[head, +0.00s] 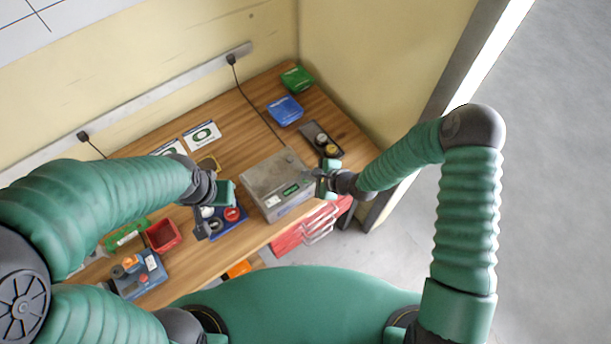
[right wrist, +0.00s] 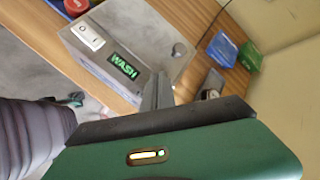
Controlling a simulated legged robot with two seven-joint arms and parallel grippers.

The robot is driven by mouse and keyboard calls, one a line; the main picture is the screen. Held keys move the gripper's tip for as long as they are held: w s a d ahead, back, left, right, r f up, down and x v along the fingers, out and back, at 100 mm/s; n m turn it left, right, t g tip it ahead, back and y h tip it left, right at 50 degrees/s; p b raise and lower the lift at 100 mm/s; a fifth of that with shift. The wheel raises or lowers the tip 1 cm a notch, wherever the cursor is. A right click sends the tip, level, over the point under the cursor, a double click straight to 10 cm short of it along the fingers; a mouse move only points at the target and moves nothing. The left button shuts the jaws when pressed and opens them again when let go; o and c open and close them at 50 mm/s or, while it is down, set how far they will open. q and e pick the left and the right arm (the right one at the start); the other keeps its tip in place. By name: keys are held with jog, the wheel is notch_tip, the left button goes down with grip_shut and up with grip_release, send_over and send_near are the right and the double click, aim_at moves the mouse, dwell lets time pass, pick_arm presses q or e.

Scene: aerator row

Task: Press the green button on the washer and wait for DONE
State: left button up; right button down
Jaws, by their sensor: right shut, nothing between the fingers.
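The washer is a grey metal box (head: 270,174) at the table's front edge, with a lit green display (head: 291,190). In the right wrist view, the washer (right wrist: 135,35) shows its display (right wrist: 123,65) reading WASH in green letters, with a white rocker-like switch (right wrist: 88,36) beside it. I cannot make out a green button; the fingers may hide it. My right gripper (head: 324,183) is shut and empty, close to the right end of the washer's front; I cannot tell whether it touches. My left gripper (head: 214,208) hangs over a blue tray, left of the washer; its opening is unclear.
A blue tray (head: 233,226) with round parts lies left of the washer. A red bin (head: 163,236) stands further left. Blue (head: 285,110) and green (head: 297,78) boxes stand at the back, and a dark tray (head: 313,132) lies right of the washer. A cable crosses the table behind it.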

jog(key=shift+r, duration=0.4)
notch_tip(320, 180, up, 5)
jog(key=p, duration=0.4)
jog(key=shift+r+p, duration=0.1)
jog(key=shift+p, duration=0.2)
dwell(0.3)
jog(key=s+d+f+n+g+h+b, duration=0.1)
jog(key=s+d+f+n+h+b, duration=0.15)
jog(key=d+n+b, duration=0.3)
jog(key=s+d+f+n+g+h+b, duration=0.1)
jog(key=s+d+f+n+h+b, duration=0.2)
jog(key=d+b, duration=0.4)
jog(key=s+d+r+n+b, duration=0.1)
jog(key=s+d+n+b, duration=0.2)
jog(key=s+n+b, duration=0.1)
jog(key=s+d+r+n+g+h+b, duration=0.1)
jog(key=s+d+n+b, duration=0.2)
jog(key=s+n+b, duration=0.1)
jog(key=shift+s+d+n+g, duration=0.3)
jog(key=shift+s+n, duration=0.15)
jog(key=shift+s, duration=0.9)
